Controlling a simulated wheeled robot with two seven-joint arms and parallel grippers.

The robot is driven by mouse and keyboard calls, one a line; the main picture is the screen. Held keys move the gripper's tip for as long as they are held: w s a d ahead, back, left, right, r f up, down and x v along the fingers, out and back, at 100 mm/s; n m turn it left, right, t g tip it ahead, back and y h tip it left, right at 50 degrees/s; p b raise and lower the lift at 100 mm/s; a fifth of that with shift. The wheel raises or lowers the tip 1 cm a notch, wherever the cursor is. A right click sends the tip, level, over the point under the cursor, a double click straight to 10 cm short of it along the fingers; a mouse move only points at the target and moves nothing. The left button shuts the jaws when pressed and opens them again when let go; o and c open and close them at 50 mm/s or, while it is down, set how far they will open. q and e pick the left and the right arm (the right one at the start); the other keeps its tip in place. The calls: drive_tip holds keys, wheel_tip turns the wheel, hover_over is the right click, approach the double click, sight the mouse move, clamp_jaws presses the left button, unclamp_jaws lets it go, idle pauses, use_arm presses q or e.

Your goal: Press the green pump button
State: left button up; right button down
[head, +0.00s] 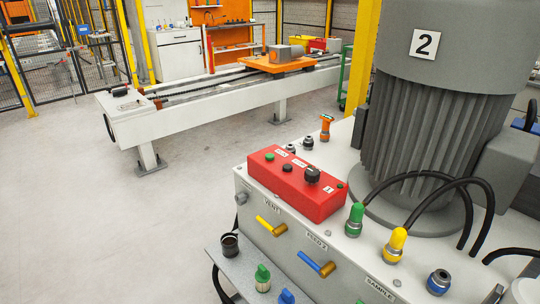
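A red control box (318,204) sits on the white top of the pump unit in the lower middle of the head view. A green button (269,156) is at its left end. A dark button (287,168) and a black knob (312,174) are further right on its top. A small green spot (340,185) shows near the right end; I cannot tell if it is a lamp or a button. Small labels on the box are too small to read with certainty. Neither of my grippers is in view, and nothing covers the green button.
A large grey motor (425,120) marked 2 stands behind the box on the right. Green (355,217) and yellow (396,243) capped fittings and black hoses are beside it. Yellow (268,224) and blue (313,262) levers stick out from the front panel. Open floor lies left.

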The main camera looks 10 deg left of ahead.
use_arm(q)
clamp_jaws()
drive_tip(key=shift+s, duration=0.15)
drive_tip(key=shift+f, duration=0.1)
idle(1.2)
